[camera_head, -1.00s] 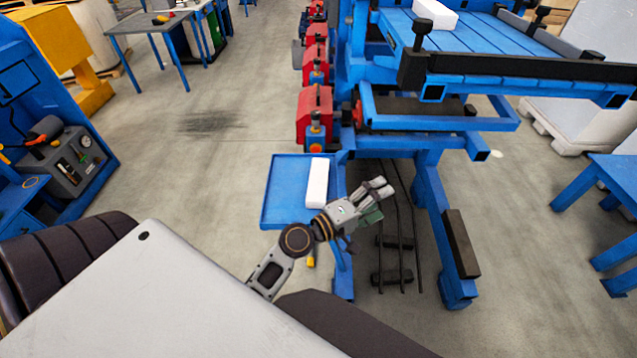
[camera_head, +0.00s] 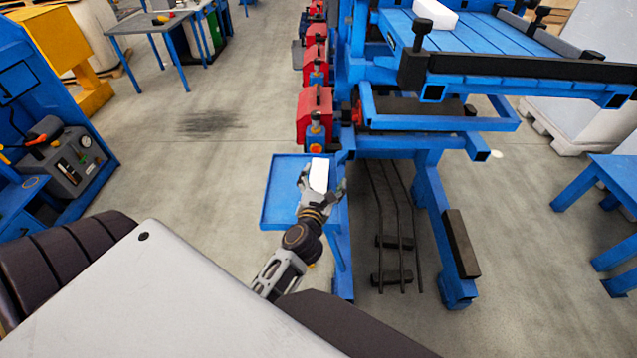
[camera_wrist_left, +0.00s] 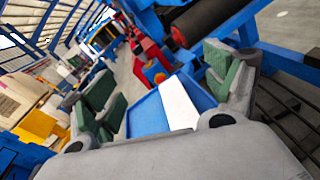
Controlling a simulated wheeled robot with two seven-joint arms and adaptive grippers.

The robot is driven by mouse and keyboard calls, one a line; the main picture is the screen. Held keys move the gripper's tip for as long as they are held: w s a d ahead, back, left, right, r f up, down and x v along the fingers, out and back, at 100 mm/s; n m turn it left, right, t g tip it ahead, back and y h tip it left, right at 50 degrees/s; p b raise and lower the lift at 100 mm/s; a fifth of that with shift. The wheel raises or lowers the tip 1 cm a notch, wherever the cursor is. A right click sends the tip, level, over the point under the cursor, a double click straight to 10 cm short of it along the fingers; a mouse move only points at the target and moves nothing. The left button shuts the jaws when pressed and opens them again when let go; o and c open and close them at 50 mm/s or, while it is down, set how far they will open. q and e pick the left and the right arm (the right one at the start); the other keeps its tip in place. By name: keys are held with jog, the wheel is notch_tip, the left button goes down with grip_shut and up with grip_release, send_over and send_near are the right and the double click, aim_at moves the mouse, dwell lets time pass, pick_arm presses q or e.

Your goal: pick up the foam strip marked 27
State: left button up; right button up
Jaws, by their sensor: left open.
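A white foam strip (camera_head: 319,174) lies on a blue tray (camera_head: 277,196) beside the blue frame in the head view. No number is readable on it. My left gripper (camera_head: 322,188) is open, with its fingers to either side of the strip's near part. In the left wrist view the strip (camera_wrist_left: 178,102) shows on the blue tray (camera_wrist_left: 147,115), between and beyond the open green-padded fingers (camera_wrist_left: 165,90). I cannot tell how high the fingers are above the tray. My right gripper is not in view.
A blue press frame (camera_head: 430,170) stands right of the tray, with a white block (camera_head: 436,14) on its top bed. Red units (camera_head: 314,112) line its left side. A grey and blue workbench (camera_head: 150,22) stands far left. The floor left of the tray is clear.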

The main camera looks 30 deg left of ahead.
pick_arm(q)
notch_tip(320, 180, down, 8)
jog(key=s+a+n+g, duration=0.1)
jog(key=s+n+g, duration=0.1)
jog(key=n+g, duration=0.2)
jog(key=shift+a+n, duration=0.35)
jog(key=shift+n, duration=0.35)
jog(key=shift+w, duration=0.1)
send_near(318, 180)
jog(key=shift+w+a+f+y, duration=0.1)
jog(key=shift+w+y, duration=0.05)
jog(key=shift+w, duration=0.35)
jog(key=shift+w+f+y, duration=0.15)
jog(key=shift+w, duration=0.4)
jog(key=shift+x, duration=0.75)
jog(key=shift+a, duration=0.1)
jog(key=shift+f+x, duration=0.2)
jog(key=shift+x, duration=2.35)
jog(key=shift+s, duration=0.1)
